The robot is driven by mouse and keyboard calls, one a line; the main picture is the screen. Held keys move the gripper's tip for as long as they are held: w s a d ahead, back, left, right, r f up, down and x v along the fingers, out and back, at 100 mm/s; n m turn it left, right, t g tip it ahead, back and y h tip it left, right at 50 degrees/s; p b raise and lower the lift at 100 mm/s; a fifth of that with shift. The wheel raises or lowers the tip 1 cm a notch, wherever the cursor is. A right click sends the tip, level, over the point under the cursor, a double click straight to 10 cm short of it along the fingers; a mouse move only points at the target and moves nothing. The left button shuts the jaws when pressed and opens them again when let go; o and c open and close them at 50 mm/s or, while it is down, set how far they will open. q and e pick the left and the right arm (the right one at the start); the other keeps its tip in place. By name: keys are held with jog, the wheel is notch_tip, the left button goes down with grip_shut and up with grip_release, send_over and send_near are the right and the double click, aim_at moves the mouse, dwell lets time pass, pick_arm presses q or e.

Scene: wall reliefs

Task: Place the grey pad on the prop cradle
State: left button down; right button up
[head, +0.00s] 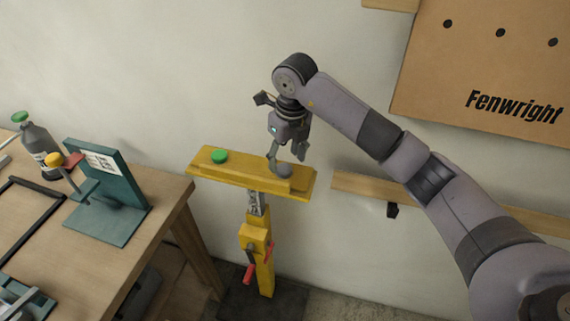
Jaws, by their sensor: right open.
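The prop cradle (236,172) is the yellow trough-like top of a yellow post, standing against the wall in the middle of the head view. A small grey rounded piece (282,171), which looks like the grey pad, is at the right part of the cradle. My right gripper (287,158) points down just above it, fingers apart and open. One finger is close to the grey piece; I cannot tell whether they touch. A green round pad (219,156) lies on the left part of the cradle. My left gripper is not in view.
A wooden table (100,258) on the left holds a teal stand (108,222), a grey bottle (40,146) with a green top, and a dark frame (28,215). A cardboard panel (480,65) and a wooden rail (350,187) are on the wall.

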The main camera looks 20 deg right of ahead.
aim_at(289, 172)
notch_tip(289, 172, up, 9)
jog(key=s+b, duration=0.1)
jog(key=shift+d+b, duration=0.2)
jog(key=shift+b, duration=0.1)
